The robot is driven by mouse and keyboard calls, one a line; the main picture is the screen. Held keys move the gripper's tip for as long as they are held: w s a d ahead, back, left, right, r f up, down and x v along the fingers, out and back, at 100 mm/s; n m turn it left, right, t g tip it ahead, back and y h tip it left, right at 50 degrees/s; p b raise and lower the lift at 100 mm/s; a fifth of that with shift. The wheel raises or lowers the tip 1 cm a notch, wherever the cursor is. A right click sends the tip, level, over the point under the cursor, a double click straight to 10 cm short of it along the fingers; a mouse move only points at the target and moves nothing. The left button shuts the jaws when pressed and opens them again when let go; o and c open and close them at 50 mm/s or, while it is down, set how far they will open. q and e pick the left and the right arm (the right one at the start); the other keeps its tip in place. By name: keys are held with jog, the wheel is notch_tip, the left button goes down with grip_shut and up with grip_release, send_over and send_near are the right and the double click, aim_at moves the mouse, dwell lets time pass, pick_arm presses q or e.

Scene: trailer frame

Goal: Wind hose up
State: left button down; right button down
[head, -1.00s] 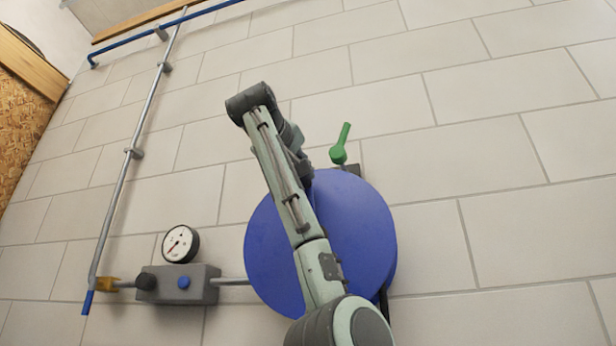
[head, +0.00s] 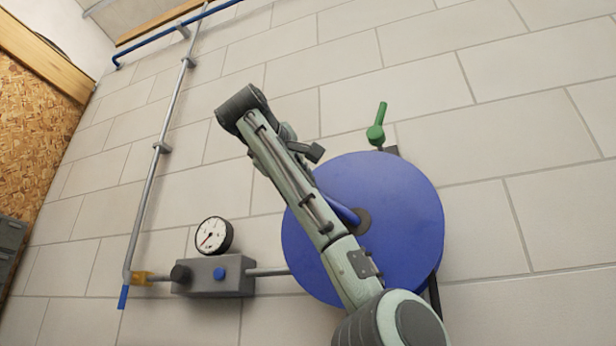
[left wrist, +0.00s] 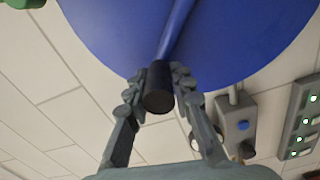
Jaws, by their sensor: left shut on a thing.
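The hose reel shows as a large blue disc (head: 400,215) on the tiled wall in the head view. Its blue crank arm (head: 345,212) runs from the dark hub up behind my arm. In the left wrist view the blue disc (left wrist: 100,25) fills the top, and the crank arm (left wrist: 176,28) leads down to a black handle (left wrist: 159,92). My left gripper (left wrist: 158,80) is shut on that handle, one finger on each side. In the head view my arm hides the handle and the gripper. I cannot make out any hose. My right gripper is not in view.
A green lever (head: 377,125) stands above the disc. Left of it are a grey valve box (head: 215,275), a round gauge (head: 213,235) and a metal pipe (head: 150,180). A panel with small lights (left wrist: 302,115) shows at the right in the left wrist view.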

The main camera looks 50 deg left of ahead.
pick_arm(q)
jog(key=shift+w+f+n, duration=0.15)
jog(key=shift+f+n, duration=0.15)
jog(key=shift+f, duration=0.1)
jog(key=c, duration=1.3)
grip_release()
jog(key=shift+w+d, duration=0.1)
jog(key=shift+d, duration=0.05)
jog(key=shift+s+r, duration=0.15)
jog(key=shift+s, duration=0.1)
jog(key=v, duration=1.1)
jog(key=shift+s, duration=0.4)
jog(key=shift+d, duration=0.1)
